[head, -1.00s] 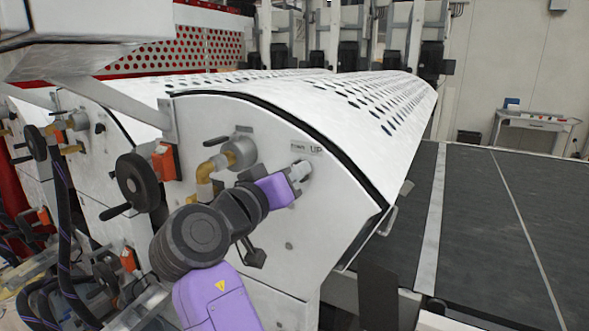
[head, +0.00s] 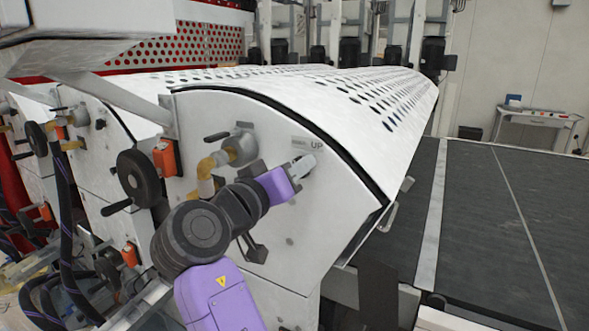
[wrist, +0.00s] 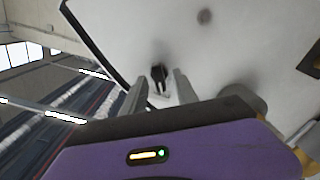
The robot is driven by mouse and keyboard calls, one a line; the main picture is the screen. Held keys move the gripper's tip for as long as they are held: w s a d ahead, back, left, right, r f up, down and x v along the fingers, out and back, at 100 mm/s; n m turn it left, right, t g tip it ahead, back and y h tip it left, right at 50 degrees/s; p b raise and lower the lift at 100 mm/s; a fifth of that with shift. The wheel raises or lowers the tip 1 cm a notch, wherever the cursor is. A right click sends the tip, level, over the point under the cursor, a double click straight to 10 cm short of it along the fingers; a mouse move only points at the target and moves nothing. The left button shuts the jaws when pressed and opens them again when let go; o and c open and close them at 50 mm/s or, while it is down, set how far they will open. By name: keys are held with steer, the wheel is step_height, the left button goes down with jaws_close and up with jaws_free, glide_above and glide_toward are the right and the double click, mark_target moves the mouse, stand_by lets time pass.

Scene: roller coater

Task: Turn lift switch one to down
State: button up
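Lift switch one appears to be the small dark knob (wrist: 158,74) on the white panel in the wrist view. In the head view my gripper covers the spot below the "UP" label (head: 316,146), so the switch is not clearly visible there. My gripper (wrist: 157,80) is open, with its two grey fingers on either side of the knob. I cannot tell whether the fingers touch it. In the head view my gripper (head: 303,166) points at the upper right of the white side panel (head: 300,220).
A black handwheel (head: 138,178), an orange box (head: 166,157) and a fitting with a brass-coloured elbow (head: 215,165) sit left of my gripper on the panel. The perforated white cover (head: 330,105) curves above. A dark conveyor belt (head: 480,220) lies to the right.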

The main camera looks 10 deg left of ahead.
steer(key=b+v, duration=0.2)
steer(key=v, duration=0.6)
steer(key=shift+w, duration=0.1)
